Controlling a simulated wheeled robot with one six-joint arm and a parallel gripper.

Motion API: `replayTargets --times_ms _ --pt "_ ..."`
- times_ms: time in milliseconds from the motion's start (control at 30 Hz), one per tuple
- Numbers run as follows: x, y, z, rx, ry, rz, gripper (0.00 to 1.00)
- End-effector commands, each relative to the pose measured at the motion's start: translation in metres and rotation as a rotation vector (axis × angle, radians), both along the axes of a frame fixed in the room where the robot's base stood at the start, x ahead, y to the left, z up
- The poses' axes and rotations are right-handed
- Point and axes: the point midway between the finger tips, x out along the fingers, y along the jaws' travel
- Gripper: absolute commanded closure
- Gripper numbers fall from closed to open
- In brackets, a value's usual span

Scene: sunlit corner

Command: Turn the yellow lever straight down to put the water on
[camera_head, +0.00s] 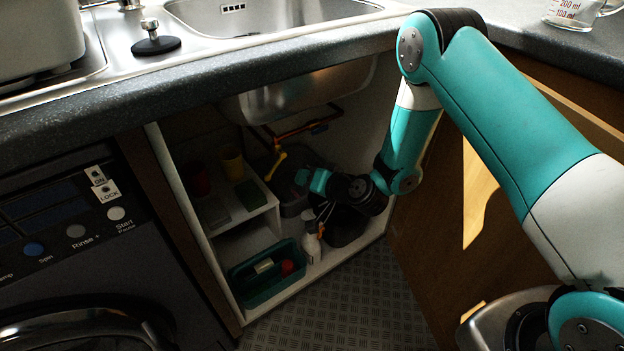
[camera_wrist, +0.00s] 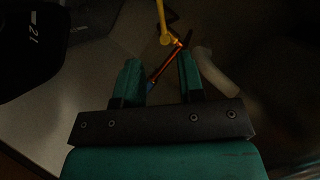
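The yellow lever (camera_head: 276,163) is on the copper pipe (camera_head: 292,133) under the sink, inside the dim open cabinet. In the head view its handle slants down and to the left. In the wrist view the lever (camera_wrist: 162,26) stands at the top middle, beyond my fingertips, with the pipe (camera_wrist: 170,62) running down behind the gap. My gripper (camera_head: 308,179) is inside the cabinet, to the right of the lever and slightly lower. In the wrist view my gripper (camera_wrist: 159,72) has its two teal fingers apart with nothing held between them. The lever is not touched.
A white shelf (camera_head: 247,217) with a yellow cup (camera_head: 232,161) stands left of my gripper. Below are a green caddy (camera_head: 250,290) and a white bottle (camera_head: 312,247). The sink bowl (camera_head: 305,91) hangs above. The wooden door (camera_head: 430,250) is at right.

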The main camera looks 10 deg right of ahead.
Motion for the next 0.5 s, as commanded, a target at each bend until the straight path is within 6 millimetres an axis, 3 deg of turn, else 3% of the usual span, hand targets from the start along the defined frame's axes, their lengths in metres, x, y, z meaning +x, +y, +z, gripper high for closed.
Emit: replayTargets --times_ms 400,500 --pt "-0.0076 -0.0048 0.0048 -0.001 -0.002 -0.001 0.64" --pt "-0.0076 -0.0037 0.0070 -0.001 -0.002 0.005 0.85"
